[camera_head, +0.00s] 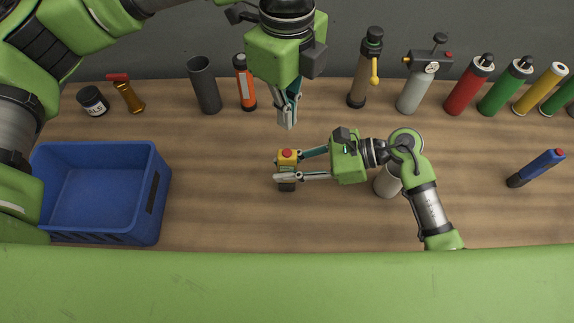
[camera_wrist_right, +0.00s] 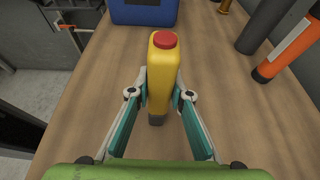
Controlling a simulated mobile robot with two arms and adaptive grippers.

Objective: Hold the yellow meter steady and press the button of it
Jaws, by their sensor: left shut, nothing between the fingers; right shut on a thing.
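The yellow meter (camera_head: 287,160) stands upright near the middle of the table, with a red button (camera_head: 287,153) on top and a dark lower end. In the right wrist view the yellow meter (camera_wrist_right: 159,82) and its red button (camera_wrist_right: 165,40) show clearly between the fingers. My right gripper (camera_head: 287,168) is shut on the meter's sides, coming from the right. My left gripper (camera_head: 287,124) points down, shut and empty, behind the meter and apart from it in the head view.
A blue crate (camera_head: 163,190) stands at the left. Along the back are a dark cup (camera_head: 204,86), an orange-and-black bottle (camera_head: 244,84), a brown bottle (camera_head: 362,74) and several coloured cylinders. The table left of the meter is clear.

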